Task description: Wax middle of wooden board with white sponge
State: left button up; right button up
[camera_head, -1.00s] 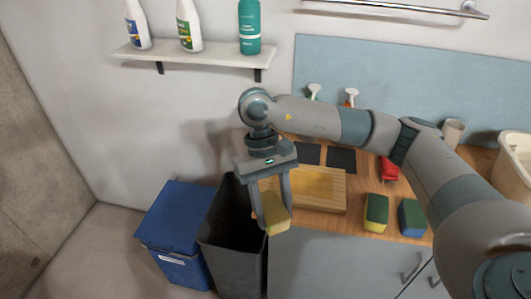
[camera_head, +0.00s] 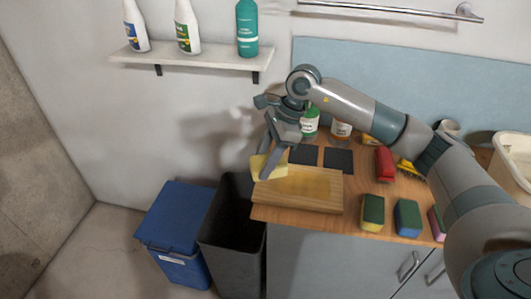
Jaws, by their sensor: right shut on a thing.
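The wooden board (camera_head: 318,204) lies at the left end of the wooden counter, with a darker yellowish patch over its middle. My right gripper (camera_head: 271,158) is shut on a pale yellowish sponge (camera_head: 266,168), which looks like the white sponge. The sponge is tilted and sits at the board's back left corner. I cannot tell whether it touches the board or is just above it. My left gripper is not in view.
Dark pads (camera_head: 339,160), bottles (camera_head: 310,122) and a red brush (camera_head: 384,164) are behind. A black bin (camera_head: 230,240) stands left, below the counter.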

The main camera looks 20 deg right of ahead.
jog(key=shift+w+d+r+m+t, duration=0.3)
jog(key=shift+w+d+m+t, duration=0.3)
jog(key=shift+w+m, duration=0.4)
jog(key=shift+s, duration=0.15)
jog(key=shift+f, duration=0.1)
